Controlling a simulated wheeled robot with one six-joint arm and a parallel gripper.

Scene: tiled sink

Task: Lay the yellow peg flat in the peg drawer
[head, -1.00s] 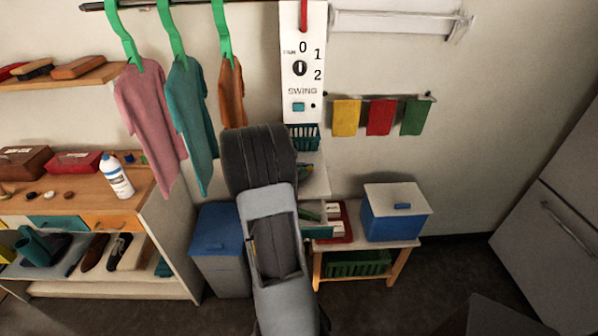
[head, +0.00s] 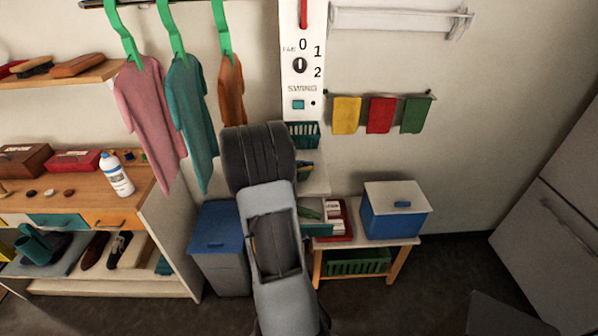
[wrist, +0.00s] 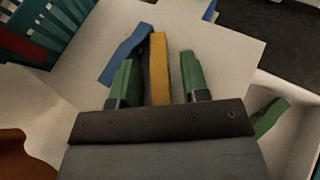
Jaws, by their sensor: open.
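The yellow peg (wrist: 160,66) lies on a pale shelf top (wrist: 225,45) in the wrist view. My gripper (wrist: 158,72) is open, with one green fingertip on each side of the yellow peg and a visible gap on either side. A blue peg (wrist: 124,54) lies just left of it, close to the left fingertip. A white open compartment, apparently the peg drawer (wrist: 290,150), is at the lower right with a green peg (wrist: 268,116) in it. In the head view my arm hides the gripper; the shelf (head: 318,182) shows partly behind it.
A teal basket (wrist: 75,22) with red and green contents stands at the wrist view's upper left. An orange-brown shape (wrist: 14,155) is at its lower left.

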